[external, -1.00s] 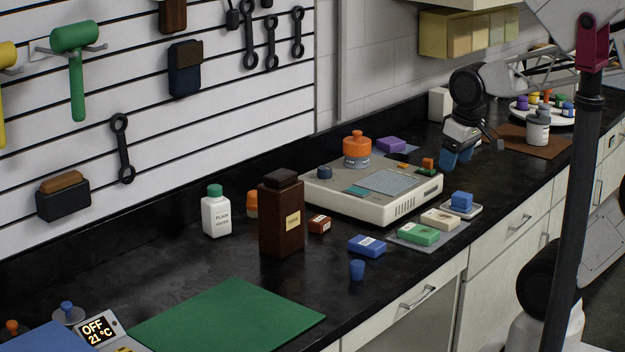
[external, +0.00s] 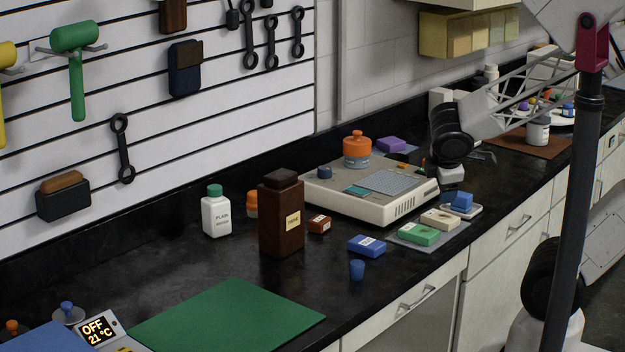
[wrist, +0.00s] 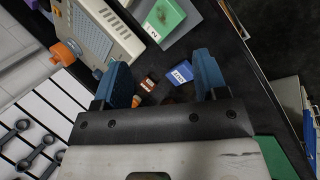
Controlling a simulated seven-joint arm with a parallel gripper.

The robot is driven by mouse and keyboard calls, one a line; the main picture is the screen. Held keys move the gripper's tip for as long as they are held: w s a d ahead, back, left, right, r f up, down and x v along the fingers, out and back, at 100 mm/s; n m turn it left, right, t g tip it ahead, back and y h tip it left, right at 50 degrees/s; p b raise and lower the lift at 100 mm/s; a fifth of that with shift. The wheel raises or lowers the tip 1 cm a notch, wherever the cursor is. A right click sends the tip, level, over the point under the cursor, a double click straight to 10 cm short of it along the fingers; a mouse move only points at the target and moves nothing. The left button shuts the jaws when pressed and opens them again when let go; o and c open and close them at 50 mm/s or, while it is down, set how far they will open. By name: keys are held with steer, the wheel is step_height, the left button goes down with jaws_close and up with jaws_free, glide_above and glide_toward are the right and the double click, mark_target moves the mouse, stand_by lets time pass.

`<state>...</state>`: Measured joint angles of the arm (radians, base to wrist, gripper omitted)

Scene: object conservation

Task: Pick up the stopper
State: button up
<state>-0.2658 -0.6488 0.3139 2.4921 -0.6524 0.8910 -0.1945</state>
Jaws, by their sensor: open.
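A small blue tapered piece (external: 357,269), which looks like the stopper, stands on the black counter in front of a blue labelled box (external: 367,246). I cannot make it out in the wrist view; my right finger may hide it. My gripper (wrist: 163,76) is open, with its two blue fingers apart and nothing between them. In the external view it is above the counter by the right end of the instrument, well to the right of and behind the tapered piece. The dark wrist partly hides it there.
A tall brown bottle (external: 281,217) and a white bottle (external: 216,214) stand left of the tapered piece. The instrument (external: 400,196), a green box (external: 418,234) and a cream box (external: 440,219) lie between it and my gripper. A green mat (external: 230,318) lies at front left.

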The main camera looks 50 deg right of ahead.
steer(key=w+a+f+n+t+h, duration=0.1)
steer(key=w+a+f+n+t, duration=0.15)
steer(key=n, duration=0.45)
steer(key=n+t+y, duration=0.5)
steer(key=n+t, duration=0.2)
steer(key=n, duration=1.1)
glide_toward(361, 264)
steer(key=w, duration=0.1)
steer(key=w+d, duration=0.1)
steer(key=w, duration=0.1)
steer(key=shift+w+d+f, duration=0.15)
steer(key=shift+w+f, duration=0.05)
steer(key=shift+w, duration=0.15)
steer(key=shift+s+a+f+n+y, duration=0.2)
steer(key=shift+a+f+n+y, duration=0.15)
steer(key=shift+a+n, duration=0.25)
steer(key=shift+w+d, duration=0.1)
steer(key=shift+w, duration=0.1)
steer(key=shift+x, duration=1.1)
steer(key=shift+f, duration=0.1)
steer(key=shift+x, duration=2.6)
